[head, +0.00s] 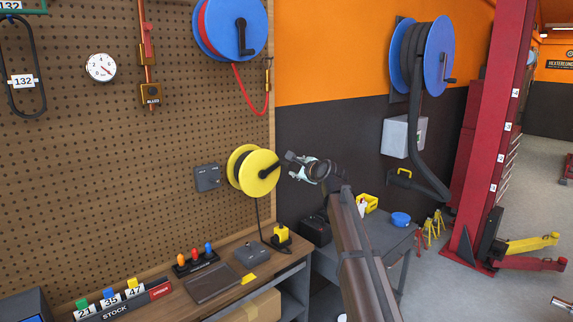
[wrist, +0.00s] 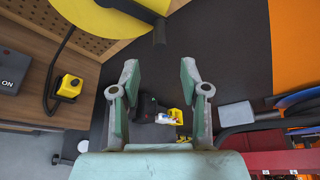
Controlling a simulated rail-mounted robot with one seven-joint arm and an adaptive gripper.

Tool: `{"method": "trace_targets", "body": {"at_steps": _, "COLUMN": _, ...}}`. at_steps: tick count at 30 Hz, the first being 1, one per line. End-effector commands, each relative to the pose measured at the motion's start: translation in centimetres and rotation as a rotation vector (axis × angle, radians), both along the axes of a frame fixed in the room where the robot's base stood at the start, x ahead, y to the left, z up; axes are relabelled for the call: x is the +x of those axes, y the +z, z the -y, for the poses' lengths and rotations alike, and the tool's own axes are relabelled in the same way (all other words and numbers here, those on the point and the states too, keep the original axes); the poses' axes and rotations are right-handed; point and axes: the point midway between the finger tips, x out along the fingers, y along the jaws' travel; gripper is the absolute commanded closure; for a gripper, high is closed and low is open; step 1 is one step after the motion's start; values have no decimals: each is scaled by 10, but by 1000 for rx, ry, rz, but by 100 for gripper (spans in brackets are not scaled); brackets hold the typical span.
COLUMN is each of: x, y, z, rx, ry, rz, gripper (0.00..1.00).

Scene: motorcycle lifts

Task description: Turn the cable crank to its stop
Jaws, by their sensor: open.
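The cable crank is a black arm and handle (head: 270,170) on the yellow cable reel (head: 238,166), which hangs on the pegboard above the bench. In the wrist view the yellow reel (wrist: 98,15) fills the top left and the black crank handle (wrist: 159,33) points down at the top middle. My gripper (head: 292,166) is just right of the crank in the head view. In the wrist view my gripper (wrist: 159,75) is open, with its two fingers apart and nothing between them. The handle shows beyond the fingertips, about midway between them, and appears apart from them.
A black cable runs from the reel to a yellow box (head: 281,236) on the wooden bench. A grey box (head: 207,178) is mounted left of the reel. A blue reel with red hose (head: 222,28) hangs above. A grey table (head: 370,238) stands below my arm.

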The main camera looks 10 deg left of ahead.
Motion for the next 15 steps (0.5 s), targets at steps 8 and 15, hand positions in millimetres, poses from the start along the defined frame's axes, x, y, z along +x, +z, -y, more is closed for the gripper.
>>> {"method": "trace_targets", "body": {"at_steps": 8, "x": 50, "y": -10, "z": -28, "rx": -1, "ry": 1, "rz": -1, "gripper": 55}}
{"method": "trace_targets", "body": {"at_steps": 15, "x": 78, "y": -19, "z": -46, "rx": -1, "ry": 1, "rz": 0, "gripper": 55}}
